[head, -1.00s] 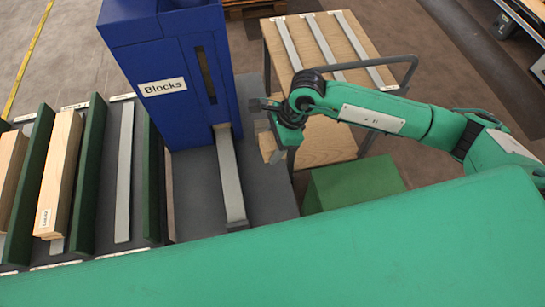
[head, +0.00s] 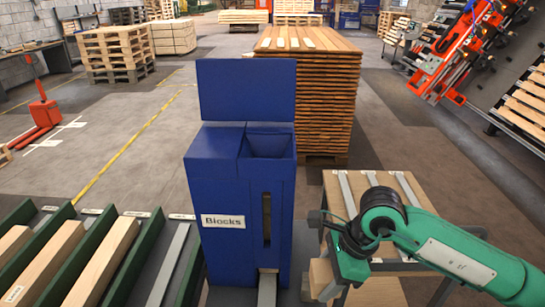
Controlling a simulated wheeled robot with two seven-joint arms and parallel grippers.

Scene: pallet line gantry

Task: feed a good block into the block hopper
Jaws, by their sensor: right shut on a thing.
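The block hopper (head: 222,180) is a tall blue box labelled "Blocks", left of the middle. Its lid (head: 246,90) stands up at the back, and its open top mouth (head: 268,145) faces up at the right. A narrow slot runs down its front. My right gripper (head: 326,262) is to the right of the hopper, lower than its mouth and apart from it. It is shut on a pale wooden block (head: 321,280), partly hidden by my wrist. Whether the block has defects cannot be told. My left gripper is out of view.
A wooden-topped table (head: 428,205) with metal strips stands right of the hopper, behind my right arm. Green dividers (head: 112,262) with boards (head: 98,268) between them lie at left. A tall stack of boards (head: 310,100) stands behind. The space above the hopper mouth is clear.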

